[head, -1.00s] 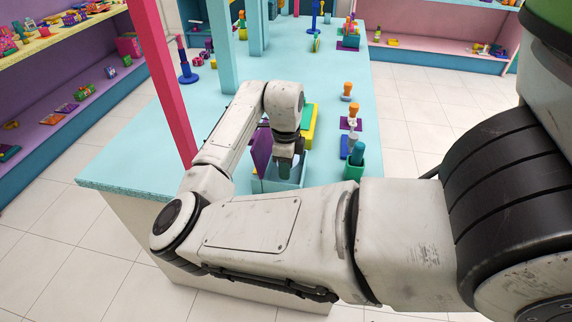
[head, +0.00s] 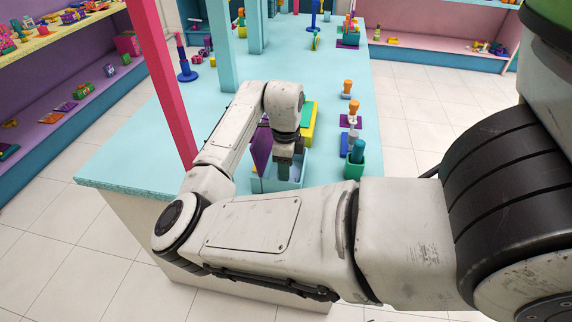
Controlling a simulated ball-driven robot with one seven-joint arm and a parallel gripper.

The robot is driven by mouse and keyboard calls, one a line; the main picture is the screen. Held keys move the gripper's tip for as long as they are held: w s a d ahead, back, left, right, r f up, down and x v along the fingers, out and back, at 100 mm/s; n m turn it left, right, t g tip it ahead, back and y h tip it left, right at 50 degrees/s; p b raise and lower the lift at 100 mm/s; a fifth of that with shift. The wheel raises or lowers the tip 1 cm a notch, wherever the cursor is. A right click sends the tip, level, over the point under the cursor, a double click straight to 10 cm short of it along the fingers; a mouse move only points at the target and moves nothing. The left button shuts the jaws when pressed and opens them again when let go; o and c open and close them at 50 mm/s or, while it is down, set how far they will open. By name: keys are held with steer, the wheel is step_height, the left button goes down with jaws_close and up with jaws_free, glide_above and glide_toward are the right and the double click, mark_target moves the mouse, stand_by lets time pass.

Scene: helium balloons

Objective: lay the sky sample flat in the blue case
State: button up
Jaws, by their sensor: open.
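A light blue open case (head: 262,185) stands on the near part of the counter, partly hidden by my arm. A purple panel (head: 262,148) stands upright at its back left side. My gripper (head: 284,178) points down into the case, with its fingers inside the walls. It is open, though the gap between the fingers is hard to see from here. I cannot make out the sky sample for sure; the inside of the case is mostly hidden by my gripper and forearm.
Behind the case is a yellow and green box (head: 311,122). To the right stand a green cup (head: 354,167) with a teal piece and an orange-topped stamp (head: 354,108). A pink post (head: 165,85) rises at left. The left part of the turquoise counter (head: 125,165) is bare.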

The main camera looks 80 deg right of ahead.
steer(key=shift+a+r, duration=0.1)
steer(key=shift+a, duration=0.05)
steer(key=shift+r+p, duration=0.3)
steer(key=shift+r, duration=0.05)
step_height(320, 180, up, 12)
steer(key=b, duration=0.2)
steer(key=shift+r, duration=0.2)
steer(key=shift+a+f, duration=0.1)
